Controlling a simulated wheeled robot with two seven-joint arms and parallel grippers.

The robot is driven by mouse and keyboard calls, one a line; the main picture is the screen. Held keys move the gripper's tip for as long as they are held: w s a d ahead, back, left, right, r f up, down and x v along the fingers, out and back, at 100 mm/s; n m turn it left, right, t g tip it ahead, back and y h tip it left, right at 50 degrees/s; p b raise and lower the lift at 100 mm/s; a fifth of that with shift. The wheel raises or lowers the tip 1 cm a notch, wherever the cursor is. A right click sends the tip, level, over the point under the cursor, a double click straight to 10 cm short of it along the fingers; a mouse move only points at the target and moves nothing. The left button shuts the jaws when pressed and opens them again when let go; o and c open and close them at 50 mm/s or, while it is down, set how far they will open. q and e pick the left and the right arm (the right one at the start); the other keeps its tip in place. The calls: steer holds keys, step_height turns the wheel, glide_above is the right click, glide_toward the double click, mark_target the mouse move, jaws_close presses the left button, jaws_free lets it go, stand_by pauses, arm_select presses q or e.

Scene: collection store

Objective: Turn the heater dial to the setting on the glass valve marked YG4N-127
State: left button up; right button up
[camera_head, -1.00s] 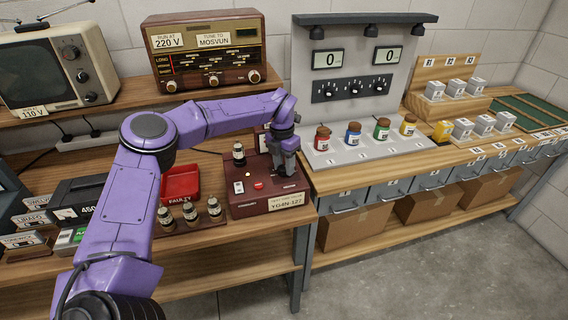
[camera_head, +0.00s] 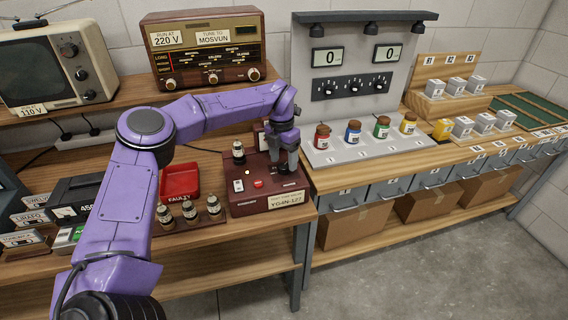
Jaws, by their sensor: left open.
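The maroon tester box (camera_head: 240,206) stands on the wooden bench and carries a cream label (camera_head: 286,201) that seems to read YG4N-127. A glass valve (camera_head: 238,150) stands upright in the box's top at the left; its own marking is too small to read. My left gripper (camera_head: 287,166) points down over the right part of the box top, fingers close to it. It is open. The heater dial is not visible, perhaps hidden behind the gripper. My right gripper is not in view.
Several valves (camera_head: 189,209) stand in a wooden rack in front of a red tray (camera_head: 180,181) marked FAULTY. Coloured jars (camera_head: 353,132) stand on a grey panel to the right. A radio (camera_head: 205,55) and a television (camera_head: 50,70) sit on the shelf behind.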

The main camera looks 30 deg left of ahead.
mark_target(283, 164)
arm_select(q)
step_height(283, 164, up, 9)
steer(key=b, duration=0.1)
steer(key=shift+a+f, duration=0.15)
steer(key=shift+a, duration=0.05)
